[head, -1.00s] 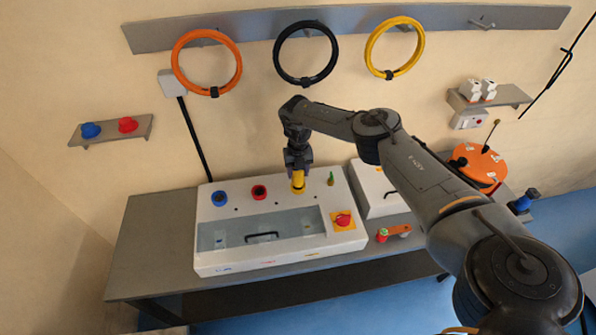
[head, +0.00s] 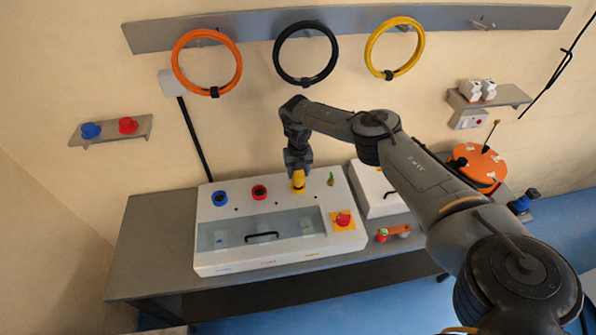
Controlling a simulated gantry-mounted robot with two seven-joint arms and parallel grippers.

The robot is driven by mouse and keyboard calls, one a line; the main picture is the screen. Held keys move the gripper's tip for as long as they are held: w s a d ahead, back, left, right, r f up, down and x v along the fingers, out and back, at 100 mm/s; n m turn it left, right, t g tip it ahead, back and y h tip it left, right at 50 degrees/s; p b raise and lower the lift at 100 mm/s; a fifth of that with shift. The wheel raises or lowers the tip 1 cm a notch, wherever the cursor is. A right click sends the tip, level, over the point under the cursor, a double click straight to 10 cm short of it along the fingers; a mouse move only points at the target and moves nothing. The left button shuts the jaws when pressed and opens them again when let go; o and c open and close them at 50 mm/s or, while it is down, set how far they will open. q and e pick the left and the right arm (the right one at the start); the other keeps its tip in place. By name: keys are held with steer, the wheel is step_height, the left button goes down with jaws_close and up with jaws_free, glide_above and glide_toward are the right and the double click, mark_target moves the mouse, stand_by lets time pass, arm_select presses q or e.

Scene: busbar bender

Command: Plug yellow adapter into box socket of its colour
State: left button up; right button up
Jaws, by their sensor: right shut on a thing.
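The yellow adapter (head: 298,182) is in my right gripper (head: 298,172), which is shut on it from above. The adapter stands about upright at the top face of the white box (head: 225,262), in line with the blue socket (head: 219,198) and the red socket (head: 259,192). The yellow socket is hidden under the adapter and gripper. I cannot tell how deep the adapter sits. My left gripper is not in view.
A red knob on a yellow plate (head: 343,220) is at the box's right. A small green part (head: 331,179) stands right of the adapter. A second white box (head: 374,190) stands close on the right. The bench (head: 150,235) is clear on the left.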

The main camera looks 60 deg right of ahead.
mark_target(298, 176)
steer(key=shift+f, duration=0.15)
steer(key=shift+f+b, duration=0.8)
steer(key=shift+f+b, duration=0.7)
steer(key=shift+f, duration=0.05)
steer(key=o, duration=1.2)
steer(key=shift+o, duration=0.2)
steer(key=shift+r, duration=0.1)
steer(key=shift+r, duration=0.3)
step_height(298, 176, up, 10)
